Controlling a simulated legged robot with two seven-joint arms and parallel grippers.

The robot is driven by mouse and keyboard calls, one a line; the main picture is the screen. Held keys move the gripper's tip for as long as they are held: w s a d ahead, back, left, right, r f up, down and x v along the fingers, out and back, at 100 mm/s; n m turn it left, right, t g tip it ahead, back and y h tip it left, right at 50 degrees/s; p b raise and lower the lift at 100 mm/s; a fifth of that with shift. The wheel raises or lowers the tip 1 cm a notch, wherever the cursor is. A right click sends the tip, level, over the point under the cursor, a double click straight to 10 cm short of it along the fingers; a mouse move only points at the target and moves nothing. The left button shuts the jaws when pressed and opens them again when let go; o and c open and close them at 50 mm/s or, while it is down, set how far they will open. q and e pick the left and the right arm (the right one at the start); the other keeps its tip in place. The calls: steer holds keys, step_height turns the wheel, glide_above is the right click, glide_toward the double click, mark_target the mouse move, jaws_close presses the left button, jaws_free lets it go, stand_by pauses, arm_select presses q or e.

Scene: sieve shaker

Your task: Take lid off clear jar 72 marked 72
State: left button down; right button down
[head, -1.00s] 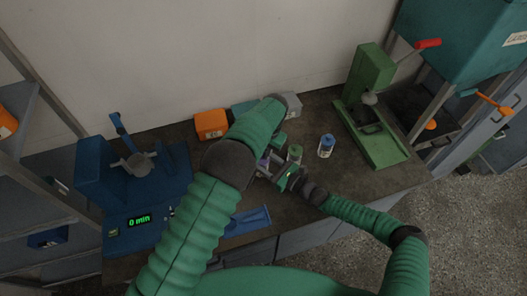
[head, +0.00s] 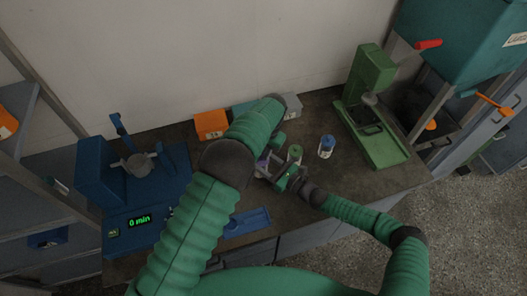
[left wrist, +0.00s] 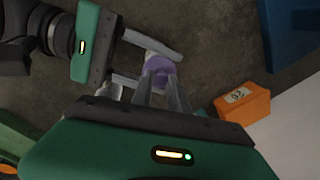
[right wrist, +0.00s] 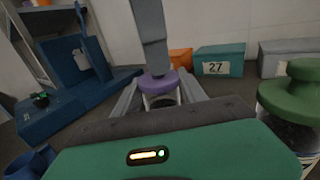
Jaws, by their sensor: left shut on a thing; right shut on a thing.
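The clear jar (right wrist: 163,101) has a purple lid (right wrist: 158,84) and stands between my two grippers. Its number cannot be read. My left gripper (left wrist: 162,82) comes down from above and is shut on the purple lid (left wrist: 160,67). My right gripper (right wrist: 160,92) comes in from the side, with one finger on each side of the jar just below the lid, and is shut on the jar. The lid appears to sit on the jar; no gap shows. In the head view my left arm hides most of the jar, and a bit of purple (head: 262,160) shows.
A green-lidded jar (right wrist: 290,100) stands close to my right gripper. A blue-and-white jar (head: 326,146) stands further right. Orange (head: 210,124), teal (right wrist: 219,60) and grey boxes line the wall. A blue shaker (head: 135,180) is at left, a green press (head: 375,110) at right.

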arm_select(q)
steer(key=shift+w+r, duration=0.25)
steer(key=shift+r, duration=0.15)
arm_select(e)
steer(key=shift+d+f, duration=0.1)
steer(key=shift+f, duration=0.35)
arm_select(q)
steer(key=shift+r, duration=1)
arm_select(e)
steer(key=shift+h, duration=0.3)
arm_select(q)
steer(key=shift+s+f, duration=0.1)
arm_select(e)
steer(key=shift+r, duration=0.1)
arm_select(q)
steer(key=shift+s+d+r, duration=0.1)
steer(key=shift+s+r, duration=0.05)
steer(key=shift+r, duration=1.75)
arm_select(e)
steer(key=shift+r, duration=0.2)
steer(key=c, duration=0.6)
jaws_free()
